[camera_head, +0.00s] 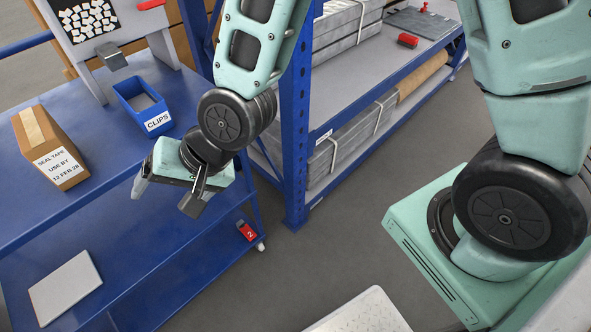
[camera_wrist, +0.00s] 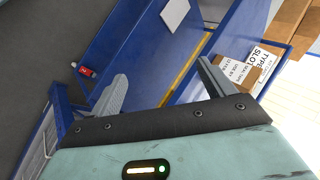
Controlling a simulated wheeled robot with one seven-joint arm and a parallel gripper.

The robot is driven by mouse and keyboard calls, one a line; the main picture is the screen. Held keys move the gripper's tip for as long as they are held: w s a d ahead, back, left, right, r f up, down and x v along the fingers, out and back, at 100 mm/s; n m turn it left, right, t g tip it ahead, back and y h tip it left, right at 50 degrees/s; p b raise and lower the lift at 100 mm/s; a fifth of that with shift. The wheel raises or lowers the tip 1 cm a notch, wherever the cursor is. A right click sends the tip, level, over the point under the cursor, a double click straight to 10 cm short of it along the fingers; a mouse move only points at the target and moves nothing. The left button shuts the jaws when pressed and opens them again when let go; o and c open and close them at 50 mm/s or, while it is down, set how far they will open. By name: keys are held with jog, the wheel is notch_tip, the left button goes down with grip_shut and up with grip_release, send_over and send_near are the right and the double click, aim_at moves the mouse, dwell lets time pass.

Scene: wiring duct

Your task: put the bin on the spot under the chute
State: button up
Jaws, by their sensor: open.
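The blue open-topped bin (camera_head: 142,104), labelled CLIPS, stands upright on the blue cart's top (camera_head: 95,190). It looks empty. The chute (camera_head: 112,62) is a short grey lip on a pale upright panel, behind and left of the bin. The bin is in front and to the right of the lip; I cannot make out a marked spot beneath it. My gripper (camera_head: 166,198) is open and empty, in front of the bin and apart from it. In the wrist view my gripper (camera_wrist: 160,73) shows both fingers spread with nothing between them. I cannot pick out the bin there.
A brown seal tape carton (camera_head: 52,147) stands left of the bin. A labelled carton (camera_wrist: 262,65) shows in the wrist view. A grey plate (camera_head: 65,288) lies on the cart's lower shelf. A blue rack (camera_head: 297,130) with long grey ducts stands right of my gripper. Grey floor lies between.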

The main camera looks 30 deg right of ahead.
jog(key=s+d+r+n+g+h, duration=0.1)
jog(key=s+d+r+n+h, duration=0.2)
jog(key=d, duration=0.5)
jog(key=s+d+r+n+g+h, duration=0.2)
jog(key=s+d+r+n+h, duration=0.1)
jog(key=s+d+r+n, duration=0.2)
jog(key=s+d+n, duration=0.2)
jog(key=s+d, duration=0.1)
jog(key=s, duration=0.1)
jog(key=shift+s+r+g+h, duration=0.15)
jog(key=shift+s+g+h, duration=0.15)
jog(key=shift+h, duration=0.1)
